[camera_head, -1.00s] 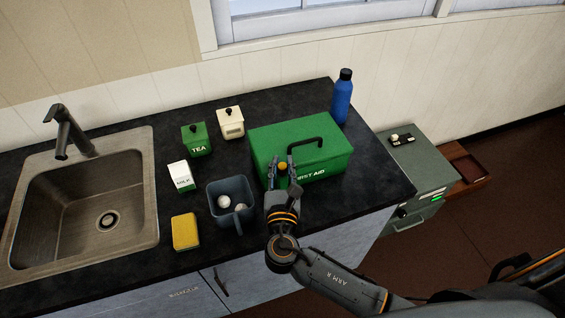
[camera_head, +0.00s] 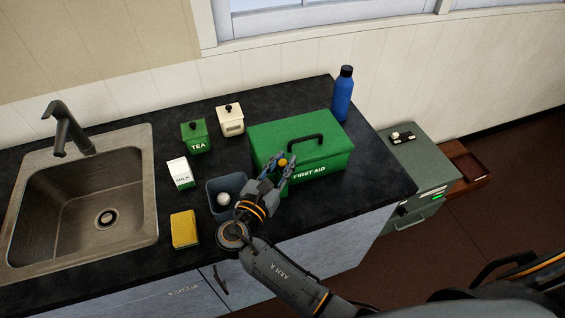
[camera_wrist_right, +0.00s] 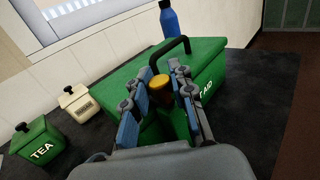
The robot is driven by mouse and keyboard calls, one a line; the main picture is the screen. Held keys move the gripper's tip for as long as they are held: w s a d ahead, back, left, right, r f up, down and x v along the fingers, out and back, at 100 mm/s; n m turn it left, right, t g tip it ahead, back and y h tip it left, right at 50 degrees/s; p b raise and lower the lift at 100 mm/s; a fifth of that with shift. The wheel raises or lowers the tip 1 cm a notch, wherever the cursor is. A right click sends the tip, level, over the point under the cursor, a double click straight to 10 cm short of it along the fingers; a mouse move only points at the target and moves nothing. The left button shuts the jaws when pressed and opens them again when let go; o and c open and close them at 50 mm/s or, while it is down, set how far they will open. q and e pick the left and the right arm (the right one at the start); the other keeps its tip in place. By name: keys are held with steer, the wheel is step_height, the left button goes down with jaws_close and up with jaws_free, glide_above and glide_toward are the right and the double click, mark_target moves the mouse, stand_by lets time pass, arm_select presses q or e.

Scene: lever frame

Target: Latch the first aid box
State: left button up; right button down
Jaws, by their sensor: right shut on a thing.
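The green first aid box (camera_head: 318,141) stands on the dark counter, its lid down and a black handle (camera_head: 305,143) on top. An orange-yellow knob (camera_head: 282,162) sits at the left part of its front. My right gripper (camera_head: 280,160) reaches to the front of the box, with the knob between its fingers. In the right wrist view the knob (camera_wrist_right: 160,88) shows between the two blue-padded fingers. The fingers and wrist hide the lower left front of the box, and whatever the knob is fixed to is mostly hidden. My left gripper is not in view.
A grey-blue container (camera_head: 216,193) with a white round thing inside stands close left of my right wrist. A milk carton (camera_head: 180,174), a yellow sponge-like block (camera_head: 185,230), a tea canister (camera_head: 195,137) and a cream canister (camera_head: 230,121) stand further left. A blue bottle (camera_head: 343,95) stands behind the box.

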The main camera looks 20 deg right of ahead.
mark_target(282, 162)
steer(key=c, duration=1.1)
jaws_free()
steer(key=shift+c, duration=0.2)
step_height(282, 162, up, 10)
